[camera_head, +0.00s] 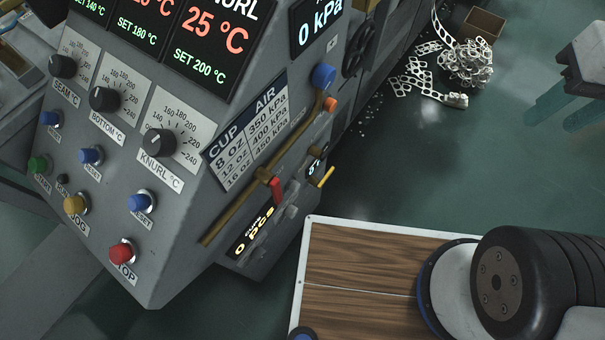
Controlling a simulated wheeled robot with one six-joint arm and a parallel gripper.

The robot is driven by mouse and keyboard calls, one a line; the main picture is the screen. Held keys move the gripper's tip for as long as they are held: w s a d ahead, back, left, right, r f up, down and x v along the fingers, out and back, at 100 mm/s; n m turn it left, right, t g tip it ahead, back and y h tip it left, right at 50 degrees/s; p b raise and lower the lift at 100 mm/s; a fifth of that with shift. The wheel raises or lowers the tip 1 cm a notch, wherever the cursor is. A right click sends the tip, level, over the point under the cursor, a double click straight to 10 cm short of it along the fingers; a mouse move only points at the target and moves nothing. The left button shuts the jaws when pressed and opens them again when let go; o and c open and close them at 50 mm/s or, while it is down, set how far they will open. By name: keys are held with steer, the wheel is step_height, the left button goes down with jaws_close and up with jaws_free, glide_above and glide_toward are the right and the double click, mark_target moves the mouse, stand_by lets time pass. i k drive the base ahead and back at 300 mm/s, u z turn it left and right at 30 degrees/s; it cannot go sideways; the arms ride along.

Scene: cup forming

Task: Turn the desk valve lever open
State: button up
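The control desk (160,250) fills the left and middle of the view. A brass pipe (235,210) runs slantwise along its right side, from below a blue knob (324,76) down to the lower left. A small valve with a red lever (276,190) sits on this pipe. The lever points down and to the right, across the line of the pipe. The pressure display (318,27) reads 0 kPa. A dark joint of my arm shows at the lower right, clear of the desk. My gripper is not in view.
A red stop button (122,252) and other coloured buttons and dials cover the desk's front. A short yellow handle (326,177) sticks out right of the red lever. A pile of perforated scrap strip (466,65) lies on the green floor, which is otherwise largely clear.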

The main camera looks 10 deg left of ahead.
mark_target(267, 179)
steer(key=z, duration=1.1)
steer(key=k, duration=1.3)
steer(key=u, duration=1.4)
